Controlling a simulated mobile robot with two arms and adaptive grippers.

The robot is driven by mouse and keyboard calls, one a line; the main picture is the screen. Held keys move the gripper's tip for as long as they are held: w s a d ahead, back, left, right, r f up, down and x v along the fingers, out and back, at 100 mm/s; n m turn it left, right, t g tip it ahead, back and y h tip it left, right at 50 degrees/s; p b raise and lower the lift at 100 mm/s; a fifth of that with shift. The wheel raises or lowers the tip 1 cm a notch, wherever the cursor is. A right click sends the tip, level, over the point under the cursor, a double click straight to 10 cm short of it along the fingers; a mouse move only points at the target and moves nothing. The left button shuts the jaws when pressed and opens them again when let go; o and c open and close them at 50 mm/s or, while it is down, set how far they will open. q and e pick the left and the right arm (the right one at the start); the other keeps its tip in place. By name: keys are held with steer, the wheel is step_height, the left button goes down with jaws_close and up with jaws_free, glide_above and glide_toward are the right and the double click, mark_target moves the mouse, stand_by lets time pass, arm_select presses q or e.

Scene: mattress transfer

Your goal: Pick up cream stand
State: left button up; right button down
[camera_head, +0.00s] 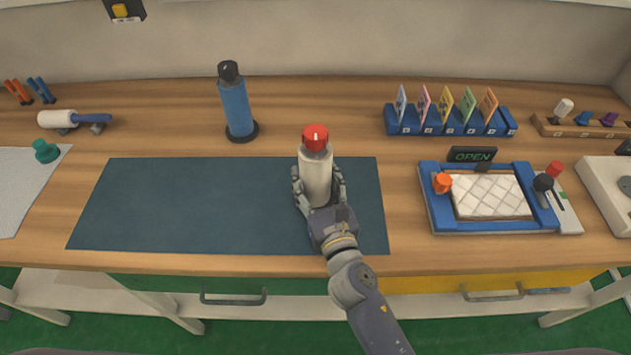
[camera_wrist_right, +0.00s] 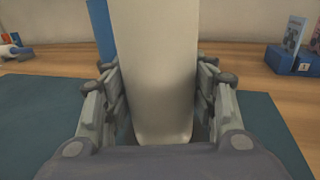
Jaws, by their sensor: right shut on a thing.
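The cream stand (camera_head: 316,178) is an upright cream cylinder with a red top, over the right part of the dark blue-green mat (camera_head: 160,205). My right gripper (camera_head: 319,190) is shut around its lower body, with one finger set on each side. In the right wrist view the cream stand (camera_wrist_right: 157,70) fills the middle between the fingers of my right gripper (camera_wrist_right: 160,100). I cannot tell whether its base touches the mat. My left gripper is not in view.
A blue cylinder with a black top (camera_head: 236,105) stands behind the mat to the left. A blue card rack (camera_head: 450,122) is at the back right. A blue-framed tray (camera_head: 437,212) with a white quilted pad (camera_head: 490,195) lies right of the mat. The mat's left part is clear.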

steer(key=shift+r, duration=0.2)
steer(key=shift+r+p, duration=0.65)
steer(key=shift+r, duration=0.4)
steer(key=shift+r+p, duration=0.45)
steer(key=shift+r, duration=0.5)
steer(key=b, duration=0.5)
glide_toward(315, 165)
steer(key=shift+s+a+f, duration=1.35)
steer(key=shift+s+f, duration=0.1)
steer(key=shift+s, duration=0.15)
